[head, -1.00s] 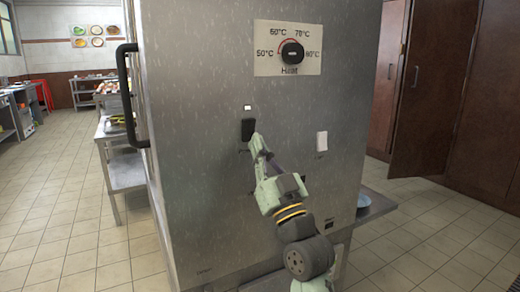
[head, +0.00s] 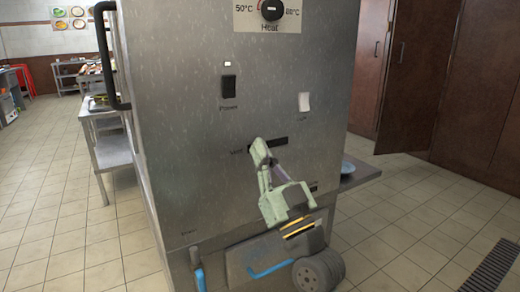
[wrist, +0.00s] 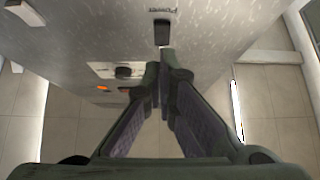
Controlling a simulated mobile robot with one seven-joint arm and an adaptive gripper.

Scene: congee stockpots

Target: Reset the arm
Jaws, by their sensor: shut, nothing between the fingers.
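My gripper (head: 260,150) is shut and empty, with its fingertips in front of the steel cabinet's front (head: 190,170), below and right of the black power switch (head: 229,87). I cannot tell whether the tips touch the panel. In the wrist view the two fingers of my gripper (wrist: 161,62) meet at their tips, just below the black switch (wrist: 162,33) in the picture. That view shows the power label upside down.
The panel carries a white switch (head: 304,102) and a heat dial (head: 271,9), cut off at the top. A black handle (head: 104,55) is at its left edge. A steel table (head: 112,150) stands behind left, brown doors (head: 430,80) at right. Tiled floor is open on both sides.

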